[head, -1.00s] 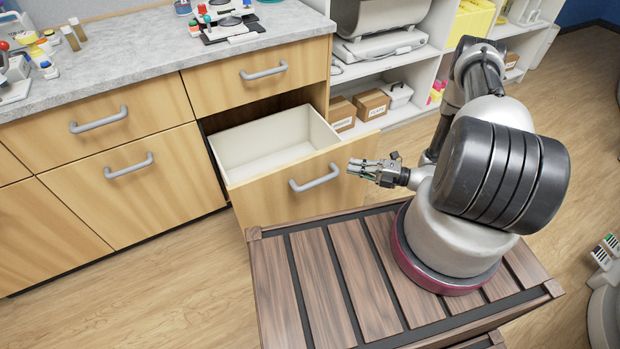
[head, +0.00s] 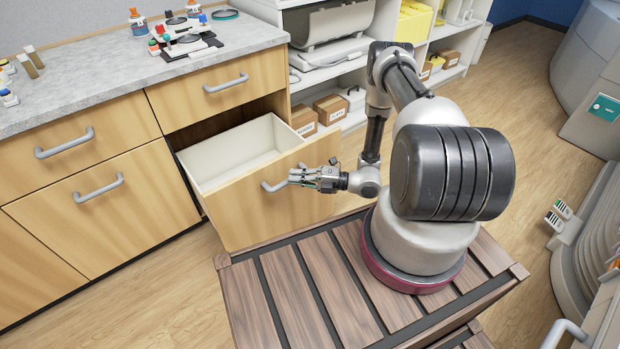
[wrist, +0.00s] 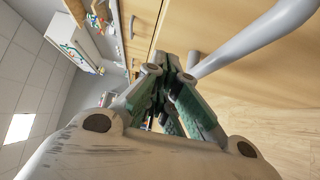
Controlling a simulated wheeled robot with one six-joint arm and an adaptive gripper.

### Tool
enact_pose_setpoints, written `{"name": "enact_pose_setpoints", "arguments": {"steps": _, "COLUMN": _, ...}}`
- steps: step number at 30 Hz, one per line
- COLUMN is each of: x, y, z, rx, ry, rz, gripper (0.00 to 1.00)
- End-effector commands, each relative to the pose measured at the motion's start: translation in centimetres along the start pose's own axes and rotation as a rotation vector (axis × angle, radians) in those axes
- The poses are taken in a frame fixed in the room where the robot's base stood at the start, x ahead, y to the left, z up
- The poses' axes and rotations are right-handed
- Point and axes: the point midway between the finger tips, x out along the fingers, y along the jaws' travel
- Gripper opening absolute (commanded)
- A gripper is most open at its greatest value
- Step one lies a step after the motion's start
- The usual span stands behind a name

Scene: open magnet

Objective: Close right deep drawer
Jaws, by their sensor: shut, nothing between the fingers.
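The right deep drawer (head: 235,217) is pulled out of the wooden cabinet, and its white inside looks empty. Its grey bar handle (head: 271,187) is on the front panel. My gripper (head: 294,177) is shut and empty, in front of the drawer's front panel at the right end of the handle. In the wrist view, the fingers (wrist: 172,62) point at the wooden front, with the handle (wrist: 250,40) passing close on the right. I cannot tell whether the fingertips touch the panel or handle; part of the handle's right end is hidden by the gripper in the head view.
A shut upper drawer (head: 222,95) sits above the open one. Other shut drawers (head: 110,205) are to the left. A grey counter (head: 110,77) carries a microscope and bottles. White shelves (head: 345,70) with boxes stand behind. Free floor lies left of my slatted base.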

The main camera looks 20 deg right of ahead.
Motion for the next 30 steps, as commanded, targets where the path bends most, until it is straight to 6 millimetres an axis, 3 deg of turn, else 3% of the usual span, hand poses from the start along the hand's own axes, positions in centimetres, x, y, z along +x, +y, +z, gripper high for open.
{"name": "enact_pose_setpoints", "arguments": {"steps": 3, "x": 2.5, "y": 0.0, "z": -0.1, "rx": 0.000, "ry": 0.004, "rz": 0.000, "gripper": 0.00}}
{"name": "enact_pose_setpoints", "arguments": {"steps": 9, "x": 4.3, "y": 0.0, "z": 2.1, "rx": -0.002, "ry": 0.001, "rz": -0.001, "gripper": 0.00}}
{"name": "enact_pose_setpoints", "arguments": {"steps": 30, "x": 5.0, "y": 0.0, "z": 3.0, "rx": 0.000, "ry": -0.001, "rz": -0.001, "gripper": 0.00}}
